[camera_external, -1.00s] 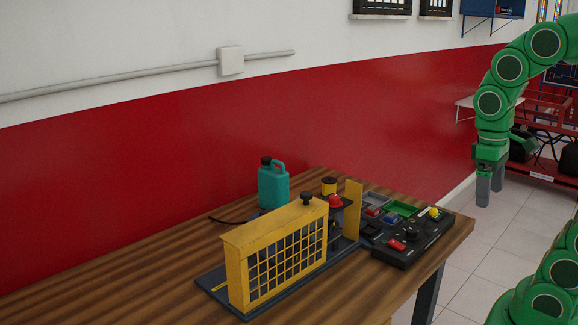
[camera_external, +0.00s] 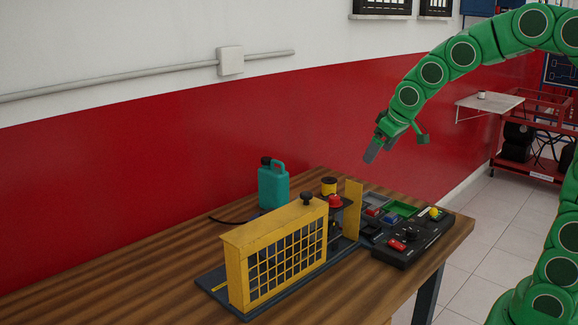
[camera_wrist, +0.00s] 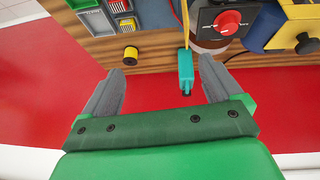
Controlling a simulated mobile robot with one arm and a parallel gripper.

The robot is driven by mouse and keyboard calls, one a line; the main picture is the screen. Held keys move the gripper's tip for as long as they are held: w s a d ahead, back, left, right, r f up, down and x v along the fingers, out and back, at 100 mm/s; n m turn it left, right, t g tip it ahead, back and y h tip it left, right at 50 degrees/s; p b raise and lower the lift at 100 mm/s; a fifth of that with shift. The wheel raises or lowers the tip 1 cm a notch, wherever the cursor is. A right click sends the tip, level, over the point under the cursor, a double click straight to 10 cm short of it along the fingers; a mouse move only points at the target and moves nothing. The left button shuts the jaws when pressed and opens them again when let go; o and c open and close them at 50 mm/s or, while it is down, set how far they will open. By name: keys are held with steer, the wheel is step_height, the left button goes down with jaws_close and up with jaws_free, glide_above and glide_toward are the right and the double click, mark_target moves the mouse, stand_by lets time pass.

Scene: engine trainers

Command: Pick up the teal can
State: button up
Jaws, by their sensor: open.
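The teal can (camera_external: 273,187) stands upright on the wooden table, against the red wall and behind the yellow grille. It has a handle and a dark cap. In the wrist view the teal can (camera_wrist: 186,68) shows small, between my two fingers and beyond their tips. My gripper (camera_external: 374,152) is in the air, up and to the right of the can, clear of it and tilted down to the left. In the wrist view my gripper (camera_wrist: 160,75) has its fingers wide apart with nothing between them.
The yellow grille (camera_external: 278,255) on a dark base stands in front of the can. A yellow spool (camera_external: 329,186), a red knob (camera_external: 335,201) and a black control box (camera_external: 412,238) lie to its right. The table (camera_external: 110,285) is bare at the left.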

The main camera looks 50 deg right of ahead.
steer(key=w+a+n+t+y, duration=0.1)
steer(key=w+t, duration=0.2)
steer(key=w, duration=1.1)
steer(key=w+a+t+y, duration=0.2)
steer(key=w+t, duration=0.2)
steer(key=w, duration=0.9)
glide_toward(273, 164)
steer(key=f+x, duration=0.1)
steer(key=x, duration=0.2)
steer(key=shift+n+t+y, duration=0.3)
steer(key=shift+n, duration=0.1)
steer(key=shift+d+x, duration=0.15)
steer(key=shift+x, duration=1.1)
steer(key=shift+d+x, duration=0.2)
steer(key=shift+x, duration=1)
steer(key=shift+d+x, duration=0.15)
steer(key=shift+x, duration=1.1)
steer(key=shift+w+r, duration=0.1)
steer(key=shift+w, duration=0.05)
steer(key=shift+r, duration=0.1)
jaws_close()
